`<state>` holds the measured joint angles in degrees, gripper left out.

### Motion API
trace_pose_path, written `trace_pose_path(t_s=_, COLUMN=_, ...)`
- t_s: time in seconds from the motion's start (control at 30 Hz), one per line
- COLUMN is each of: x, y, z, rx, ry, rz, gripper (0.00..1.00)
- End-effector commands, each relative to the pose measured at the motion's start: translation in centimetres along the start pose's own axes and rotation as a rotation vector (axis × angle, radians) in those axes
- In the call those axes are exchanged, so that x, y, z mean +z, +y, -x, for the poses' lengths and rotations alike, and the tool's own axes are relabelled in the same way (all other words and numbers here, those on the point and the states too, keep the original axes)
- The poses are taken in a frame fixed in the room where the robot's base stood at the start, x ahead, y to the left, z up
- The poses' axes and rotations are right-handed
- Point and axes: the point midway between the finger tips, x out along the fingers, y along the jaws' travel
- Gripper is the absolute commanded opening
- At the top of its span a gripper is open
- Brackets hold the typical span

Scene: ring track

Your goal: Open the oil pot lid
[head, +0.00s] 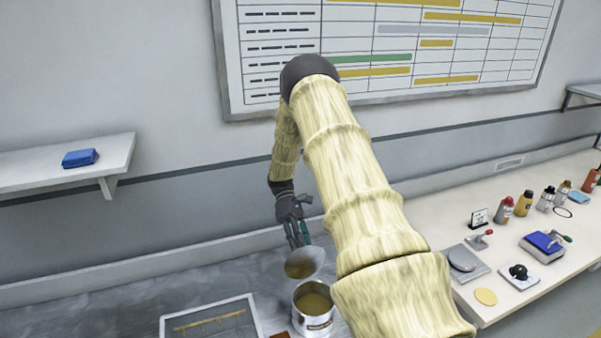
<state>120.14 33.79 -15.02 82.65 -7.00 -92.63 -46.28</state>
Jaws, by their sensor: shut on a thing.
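The oil pot (313,325) is a silvery can with a dark label, upright on the grey bench at the bottom centre. Its top is open and a yellow-brown inside shows. The lid (304,263) is a round disc, grey with a brownish patch. It is tilted and hangs above and slightly left of the pot, apart from its rim. My gripper (298,238) is dark and points down. It is shut on the lid near its upper edge. The exact contact of the fingertips is small and hard to see.
A framed tray (214,318) lies left of the pot. A white table (420,212) at the right carries several bottles, a scale (462,262) and a blue-topped device (543,246). A shelf (40,172) with a blue box (80,158) is at the left. My arm crosses the centre.

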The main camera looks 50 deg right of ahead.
Motion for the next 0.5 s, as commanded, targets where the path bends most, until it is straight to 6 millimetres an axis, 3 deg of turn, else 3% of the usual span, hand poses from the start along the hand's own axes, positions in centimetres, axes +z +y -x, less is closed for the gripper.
trace_pose_path(t_s=0.03, x=-0.55, y=0.67, z=-0.79, rx=0.001, ry=0.005, rz=-0.002, gripper=0.00)
trace_pose_path(t_s=0.17, x=-0.59, y=0.66, z=-0.83, rx=0.000, ry=0.005, rz=-0.002, gripper=0.00)
trace_pose_path(t_s=0.2, x=-0.59, y=0.66, z=-0.85, rx=0.000, ry=0.005, rz=-0.002, gripper=0.20)
trace_pose_path(t_s=0.33, x=-0.64, y=0.58, z=-0.83, rx=-0.001, ry=0.005, rz=-0.001, gripper=0.42)
trace_pose_path(t_s=0.5, x=-0.36, y=0.53, z=-0.62, rx=0.000, ry=0.006, rz=-0.002, gripper=0.42)
